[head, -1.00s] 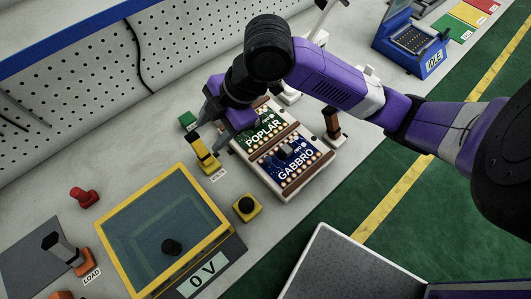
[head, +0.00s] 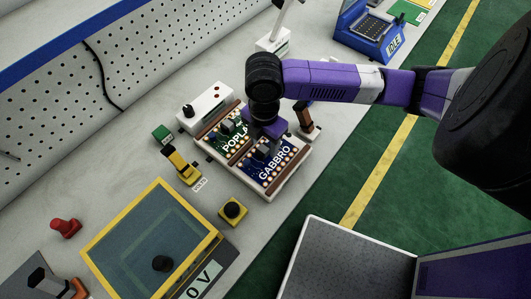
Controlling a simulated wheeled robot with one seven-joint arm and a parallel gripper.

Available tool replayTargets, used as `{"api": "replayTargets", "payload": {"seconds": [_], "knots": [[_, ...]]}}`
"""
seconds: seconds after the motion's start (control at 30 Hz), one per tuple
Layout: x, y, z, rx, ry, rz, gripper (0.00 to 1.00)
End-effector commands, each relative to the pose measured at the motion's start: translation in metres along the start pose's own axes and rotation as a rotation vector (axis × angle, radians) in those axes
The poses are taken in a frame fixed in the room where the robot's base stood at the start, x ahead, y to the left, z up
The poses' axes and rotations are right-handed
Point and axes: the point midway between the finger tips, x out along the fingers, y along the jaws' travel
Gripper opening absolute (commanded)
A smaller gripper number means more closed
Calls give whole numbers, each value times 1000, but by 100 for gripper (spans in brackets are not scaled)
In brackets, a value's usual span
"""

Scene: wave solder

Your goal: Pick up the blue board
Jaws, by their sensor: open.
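The blue board (head: 276,174), labelled GABBRO, lies in the right half of a pale holder with brown rails (head: 291,184). A green board (head: 233,147), labelled POPLAR, lies beside it on the left, its label partly covered by my arm. My gripper (head: 264,142) points down over the holder, above the far part of the blue board and near the green one. It is open. The fingertips are partly hidden by the wrist, so I cannot tell whether they touch anything.
A yellow-framed glass-topped unit (head: 150,245) reading 0 V stands at front left. A yellow button box (head: 233,210), a yellow clamp-like tool (head: 180,165) and a white box with a knob (head: 203,107) surround the holder. A grey tray (head: 345,265) is at lower right.

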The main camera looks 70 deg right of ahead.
Motion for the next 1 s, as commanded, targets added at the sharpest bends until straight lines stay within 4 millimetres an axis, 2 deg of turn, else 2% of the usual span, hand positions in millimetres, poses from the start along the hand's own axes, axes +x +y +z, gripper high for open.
{"api": "replayTargets", "payload": {"seconds": [0.1, 0.33, 0.37, 0.6, 1.0], "knots": [[8, 0, 0, 1, 0, -1, 53], [10, 0, 0, 0, 0, 0, 53], [10, 0, 0, 0, 0, 0, 49], [10, 0, 0, 0, 0, 0, 2], [9, 0, 0, 0, 0, 1, 0]]}}
